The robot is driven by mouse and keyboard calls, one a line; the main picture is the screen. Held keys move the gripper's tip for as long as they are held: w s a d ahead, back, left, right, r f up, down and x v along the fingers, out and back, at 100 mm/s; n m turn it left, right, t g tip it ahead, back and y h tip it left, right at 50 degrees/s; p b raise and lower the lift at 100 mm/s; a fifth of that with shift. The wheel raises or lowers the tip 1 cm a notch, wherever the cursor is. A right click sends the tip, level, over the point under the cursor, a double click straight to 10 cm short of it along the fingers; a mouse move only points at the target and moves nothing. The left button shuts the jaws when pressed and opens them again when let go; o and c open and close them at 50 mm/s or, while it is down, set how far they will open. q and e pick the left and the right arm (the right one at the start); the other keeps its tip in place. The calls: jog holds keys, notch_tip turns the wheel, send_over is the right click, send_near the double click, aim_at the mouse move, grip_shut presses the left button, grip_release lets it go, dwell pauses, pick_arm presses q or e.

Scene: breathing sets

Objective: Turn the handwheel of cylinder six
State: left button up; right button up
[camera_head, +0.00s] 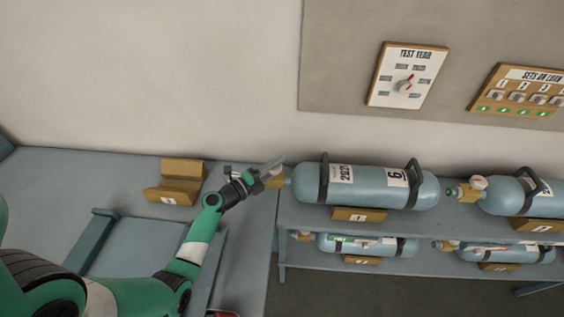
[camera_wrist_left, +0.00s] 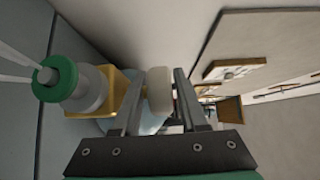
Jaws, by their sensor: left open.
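Cylinder six (camera_head: 395,193), a blue-grey cylinder labelled 6 with black carry bands, lies on the rack's top shelf, its valve end to the left. My left gripper (camera_head: 268,169) is at that end and covers most of the valve. In the left wrist view, the pale handwheel (camera_wrist_left: 160,90) is between the two open fingers (camera_wrist_left: 160,108) of my left gripper. I cannot tell whether either finger touches it. The brass valve body (camera_wrist_left: 116,84) and a green-rimmed grey fitting (camera_wrist_left: 57,77) are left of the fingers. My right gripper is out of view.
Another cylinder (camera_head: 508,197) lies to the right on the top shelf, with more on the lower shelf (camera_head: 300,248). A wooden cradle (camera_head: 182,180) stands on the bench at left. A test-year dial board (camera_head: 402,75) and a loan board (camera_head: 517,92) hang behind.

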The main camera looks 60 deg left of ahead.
pick_arm(q)
jog(key=shift+x, duration=0.95)
grip_shut()
jog(key=shift+f, duration=0.15)
